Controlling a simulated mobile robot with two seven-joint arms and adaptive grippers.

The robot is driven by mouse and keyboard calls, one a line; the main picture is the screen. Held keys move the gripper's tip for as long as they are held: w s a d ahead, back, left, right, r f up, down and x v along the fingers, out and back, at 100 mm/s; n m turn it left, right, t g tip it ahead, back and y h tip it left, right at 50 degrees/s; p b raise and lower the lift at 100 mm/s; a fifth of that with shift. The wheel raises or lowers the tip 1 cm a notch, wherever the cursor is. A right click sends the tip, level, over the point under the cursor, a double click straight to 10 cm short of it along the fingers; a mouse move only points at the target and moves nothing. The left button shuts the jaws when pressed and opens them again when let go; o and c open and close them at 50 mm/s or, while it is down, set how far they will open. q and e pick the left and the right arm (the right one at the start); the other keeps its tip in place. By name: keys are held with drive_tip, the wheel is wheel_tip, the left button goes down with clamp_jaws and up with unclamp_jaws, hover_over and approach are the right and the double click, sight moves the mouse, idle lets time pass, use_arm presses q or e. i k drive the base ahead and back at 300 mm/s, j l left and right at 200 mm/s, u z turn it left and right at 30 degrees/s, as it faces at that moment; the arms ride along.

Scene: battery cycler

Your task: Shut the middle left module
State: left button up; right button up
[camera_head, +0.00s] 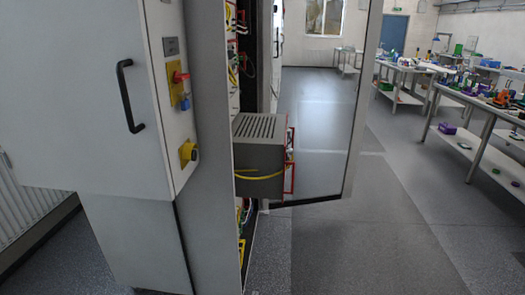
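A grey module (259,140) with a slotted top sticks out of the open side of the tall cabinet (212,130), about mid-height. Its front, at the right, carries red handles (290,175), and a yellow cable (262,177) runs along its side. Its rear end is hidden behind the cabinet edge. I cannot tell whether it is the left one of its row. Neither of my grippers shows in this view.
A glazed cabinet door (357,100) stands open to the right of the module. A grey panel with a black handle (127,95) fills the left. Workbenches (478,112) with clutter stand at the right. The floor (350,240) in front is clear.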

sight(258, 140)
drive_tip(key=l+u, duration=0.3)
drive_tip(key=l, duration=1.35)
drive_tip(key=i+l+u, duration=0.1)
drive_tip(key=i+l, duration=0.2)
drive_tip(key=i+l+u, duration=0.1)
drive_tip(key=i+l, duration=0.2)
drive_tip(key=l, duration=0.15)
drive_tip(key=i+l+u, duration=0.1)
drive_tip(key=i+l, duration=0.15)
drive_tip(key=l, duration=0.15)
drive_tip(key=i+l+u, duration=0.15)
drive_tip(key=l, duration=0.25)
drive_tip(key=i, duration=0.1)
